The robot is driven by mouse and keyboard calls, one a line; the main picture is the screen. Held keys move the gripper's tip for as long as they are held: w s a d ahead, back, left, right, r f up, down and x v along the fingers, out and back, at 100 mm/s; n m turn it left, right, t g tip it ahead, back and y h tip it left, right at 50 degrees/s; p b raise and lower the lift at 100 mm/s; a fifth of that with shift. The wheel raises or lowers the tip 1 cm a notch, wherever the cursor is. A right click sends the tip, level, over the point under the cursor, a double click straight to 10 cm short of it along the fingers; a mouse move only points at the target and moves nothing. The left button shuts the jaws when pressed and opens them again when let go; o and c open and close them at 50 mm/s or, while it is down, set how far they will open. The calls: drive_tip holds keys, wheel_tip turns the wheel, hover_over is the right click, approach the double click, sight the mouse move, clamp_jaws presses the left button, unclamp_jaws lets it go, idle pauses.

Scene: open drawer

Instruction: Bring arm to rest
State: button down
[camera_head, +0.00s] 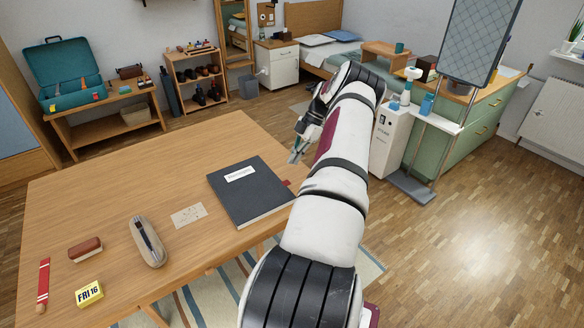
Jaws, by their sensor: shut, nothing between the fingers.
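My arm (330,200) reaches forward from the bottom of the picture, past the right side of the wooden table. It bends at the far end, and the wrist folds back down to the left. My gripper (293,160) hangs at the table's far right edge, beyond the dark notebook. It looks small and is partly hidden by my own arm. Its fingers are shut and nothing shows between them. No drawer shows clearly open.
The wooden table (120,195) holds a dark notebook (262,205), a card (188,215), a grey case (150,240), a brown block (85,249), a red strip (43,285) and a yellow date block (89,293). A green cabinet (455,145) stands right. Floor (480,250) at right is clear.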

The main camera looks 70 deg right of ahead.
drive_tip(key=s+d+r+b, duration=0.1)
drive_tip(key=s+d+r, duration=0.1)
drive_tip(key=d+r, duration=0.1)
drive_tip(key=shift+v, duration=0.95)
drive_tip(key=shift+s, duration=0.15)
